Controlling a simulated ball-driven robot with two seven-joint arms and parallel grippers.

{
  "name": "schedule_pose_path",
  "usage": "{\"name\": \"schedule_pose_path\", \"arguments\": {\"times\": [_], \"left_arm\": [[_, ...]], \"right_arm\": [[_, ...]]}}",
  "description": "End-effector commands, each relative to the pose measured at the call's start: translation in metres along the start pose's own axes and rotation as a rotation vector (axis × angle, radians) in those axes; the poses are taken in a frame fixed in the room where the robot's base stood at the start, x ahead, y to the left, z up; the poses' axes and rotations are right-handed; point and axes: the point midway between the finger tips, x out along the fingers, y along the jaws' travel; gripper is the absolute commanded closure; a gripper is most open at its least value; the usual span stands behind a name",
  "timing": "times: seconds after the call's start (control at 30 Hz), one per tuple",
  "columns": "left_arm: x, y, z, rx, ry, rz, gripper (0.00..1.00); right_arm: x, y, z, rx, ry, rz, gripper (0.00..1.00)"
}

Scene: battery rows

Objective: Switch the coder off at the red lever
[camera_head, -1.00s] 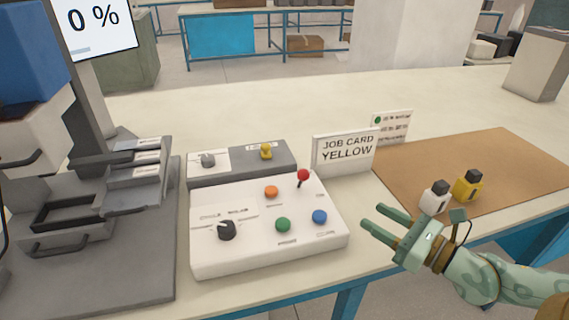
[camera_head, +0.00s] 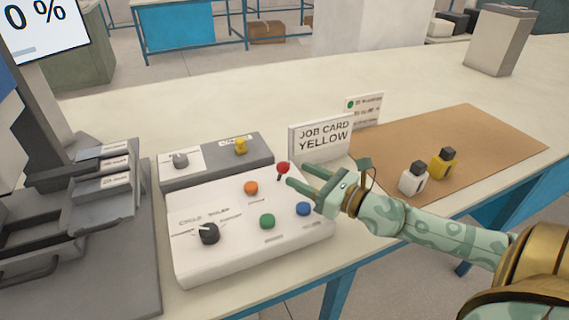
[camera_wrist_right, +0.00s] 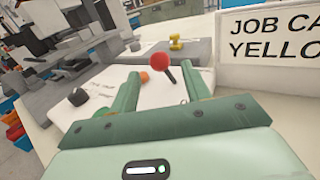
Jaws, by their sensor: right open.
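The red lever (camera_head: 282,169) is a red ball on a short dark stick, standing at the back right of the white control panel (camera_head: 190,266). In the right wrist view the red lever (camera_wrist_right: 163,63) leans to the left and shows between my fingers, beyond their tips. My right gripper (camera_head: 297,174) is open and empty, its fingers pointing left at the lever from close by on its right. The gripper also shows in the right wrist view (camera_wrist_right: 160,82). I cannot tell whether a finger touches the lever. My left gripper is not in view.
The panel also has an orange button (camera_head: 251,188), a green button (camera_head: 267,222), a blue button (camera_head: 304,209) and a black knob (camera_head: 208,234). A job card reading YELLOW (camera_head: 320,137) stands behind the gripper.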

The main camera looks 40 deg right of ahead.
Motion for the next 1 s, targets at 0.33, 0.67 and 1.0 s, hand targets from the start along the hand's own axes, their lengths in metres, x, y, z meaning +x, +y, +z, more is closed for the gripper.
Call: {"name": "schedule_pose_path", "arguments": {"times": [0.33, 0.67, 1.0], "left_arm": [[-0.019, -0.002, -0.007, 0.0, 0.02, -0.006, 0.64], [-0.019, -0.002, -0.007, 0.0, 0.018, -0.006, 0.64], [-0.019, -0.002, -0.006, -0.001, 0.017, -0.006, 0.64]], "right_arm": [[0.052, 0.001, 0.003, 0.001, -0.004, 0.001, 0.53], [0.061, 0.001, 0.0, -0.001, 0.0, 0.003, 0.53], [0.061, 0.001, 0.001, 0.0, 0.0, 0.002, 1.0]]}}
